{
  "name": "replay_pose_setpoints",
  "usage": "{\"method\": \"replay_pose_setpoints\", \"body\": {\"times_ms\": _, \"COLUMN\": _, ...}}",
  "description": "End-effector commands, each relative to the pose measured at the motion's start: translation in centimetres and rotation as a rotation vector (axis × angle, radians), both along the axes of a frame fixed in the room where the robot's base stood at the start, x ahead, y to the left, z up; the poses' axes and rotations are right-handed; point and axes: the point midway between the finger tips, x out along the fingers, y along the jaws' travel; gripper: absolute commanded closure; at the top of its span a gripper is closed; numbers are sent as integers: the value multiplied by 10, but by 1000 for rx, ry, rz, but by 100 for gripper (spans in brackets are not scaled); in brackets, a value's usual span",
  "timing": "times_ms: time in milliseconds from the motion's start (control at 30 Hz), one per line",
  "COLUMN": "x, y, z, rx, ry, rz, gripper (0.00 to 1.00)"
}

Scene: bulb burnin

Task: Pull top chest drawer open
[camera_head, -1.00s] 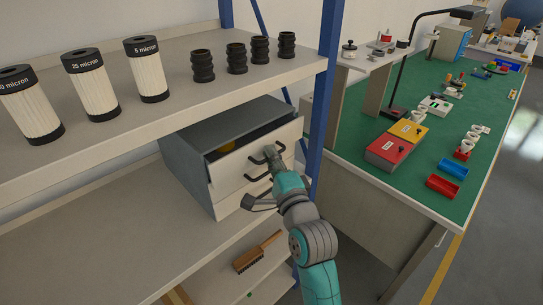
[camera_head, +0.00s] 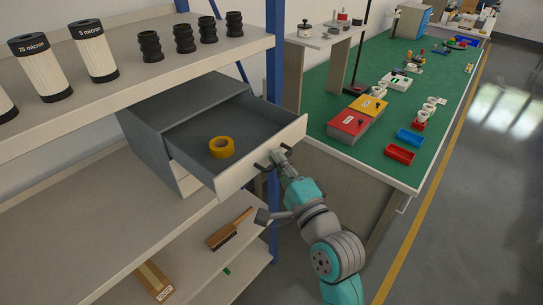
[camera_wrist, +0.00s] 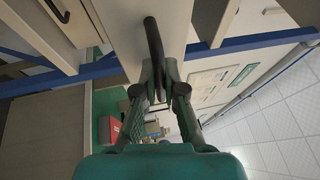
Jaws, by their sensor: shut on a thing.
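The grey chest (camera_head: 160,125) stands on the shelf under the top board, left of the blue post. Its top drawer (camera_head: 240,168) is pulled well out, and a yellow tape roll (camera_head: 222,147) lies inside it. My gripper (camera_head: 280,158) is at the drawer's pale front and shut on the dark bar handle (camera_wrist: 153,45). The wrist view shows the handle running between the fingers (camera_wrist: 157,88). The lower drawer (camera_head: 187,182) looks shut and is partly hidden by the open one.
A blue shelf post (camera_head: 274,75) stands close behind the open drawer. The green workbench (camera_head: 385,100) with red and yellow boxes is on the right. A brush (camera_head: 230,230) lies on the lower shelf. Open floor lies at the right.

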Motion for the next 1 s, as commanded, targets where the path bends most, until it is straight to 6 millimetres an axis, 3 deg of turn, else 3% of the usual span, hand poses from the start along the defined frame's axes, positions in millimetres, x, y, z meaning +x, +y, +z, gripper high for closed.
{"method": "replay_pose_setpoints", "body": {"times_ms": 333, "x": 0, "y": -1, "z": -1, "rx": -1, "ry": 3, "rz": 0, "gripper": 100}}
{"method": "replay_pose_setpoints", "body": {"times_ms": 367, "x": 0, "y": -1, "z": -1, "rx": -1, "ry": 3, "rz": 0, "gripper": 86}}
{"method": "replay_pose_setpoints", "body": {"times_ms": 400, "x": 0, "y": -1, "z": -1, "rx": -1, "ry": 3, "rz": 0, "gripper": 79}}
{"method": "replay_pose_setpoints", "body": {"times_ms": 767, "x": -3, "y": -2, "z": -1, "rx": 0, "ry": 1, "rz": -1, "gripper": 79}}
{"method": "replay_pose_setpoints", "body": {"times_ms": 1000, "x": -27, "y": -16, "z": -6, "rx": 0, "ry": 2, "rz": -2, "gripper": 79}}
